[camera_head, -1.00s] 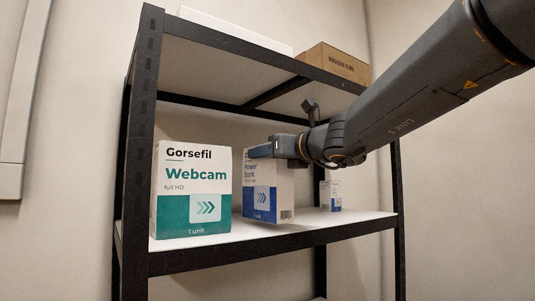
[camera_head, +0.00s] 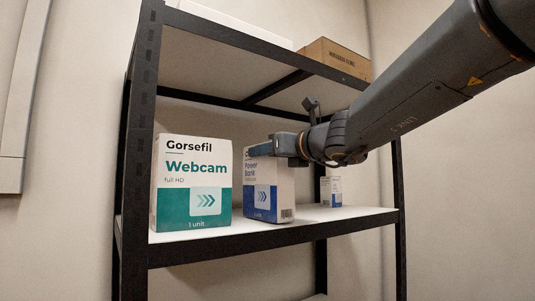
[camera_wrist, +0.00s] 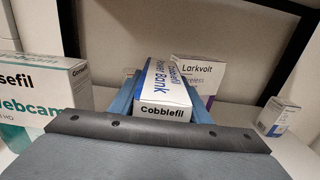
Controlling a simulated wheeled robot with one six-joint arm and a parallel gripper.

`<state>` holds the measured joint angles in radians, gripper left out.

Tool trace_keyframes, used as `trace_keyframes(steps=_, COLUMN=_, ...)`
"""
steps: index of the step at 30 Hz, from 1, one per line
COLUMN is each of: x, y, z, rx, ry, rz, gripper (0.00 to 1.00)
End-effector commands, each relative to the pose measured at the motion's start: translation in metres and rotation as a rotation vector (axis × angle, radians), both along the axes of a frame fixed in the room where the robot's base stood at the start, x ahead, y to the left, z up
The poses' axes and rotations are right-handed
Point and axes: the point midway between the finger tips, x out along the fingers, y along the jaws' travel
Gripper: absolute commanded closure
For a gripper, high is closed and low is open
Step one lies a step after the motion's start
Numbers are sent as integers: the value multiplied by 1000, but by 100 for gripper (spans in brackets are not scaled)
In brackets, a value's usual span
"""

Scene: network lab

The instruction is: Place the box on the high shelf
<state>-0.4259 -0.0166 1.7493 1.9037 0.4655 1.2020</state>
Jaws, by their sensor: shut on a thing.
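A white and blue Power Bank box (camera_head: 268,200) stands upright on the middle shelf (camera_head: 300,230), or just above it; I cannot tell which. My gripper (camera_head: 262,150) reaches in from the right and is shut on the box's upper part. In the wrist view, the box's top (camera_wrist: 162,108), marked Cobblefil, lies between my two blue fingers. The high shelf (camera_head: 260,58) is the black-framed top level above my gripper.
A Gorsefil Webcam box (camera_head: 192,190) stands close on the left. A Larkvolt box (camera_wrist: 198,75) is behind the held box. A small box (camera_head: 331,190) stands to the right. A cardboard box (camera_head: 335,57) and a white item (camera_head: 235,22) occupy the top level.

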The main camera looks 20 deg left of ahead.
Motion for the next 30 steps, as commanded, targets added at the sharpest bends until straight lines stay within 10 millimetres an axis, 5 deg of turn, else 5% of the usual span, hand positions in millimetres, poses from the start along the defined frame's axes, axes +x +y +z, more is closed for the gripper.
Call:
trace_keyframes(steps=8, x=0, y=0, z=-4, rx=1, ry=-1, rz=0, gripper=100)
trace_keyframes(steps=9, x=0, y=0, z=-4, rx=1, ry=-1, rz=0, gripper=52)
trace_keyframes(steps=12, x=0, y=0, z=-3, rx=1, ry=-1, rz=0, gripper=35)
trace_keyframes(steps=23, x=-2, y=-3, z=-4, rx=-1, ry=-1, rz=0, gripper=35)
trace_keyframes(steps=30, x=-23, y=-29, z=-5, rx=0, ry=-3, rz=-2, gripper=35)
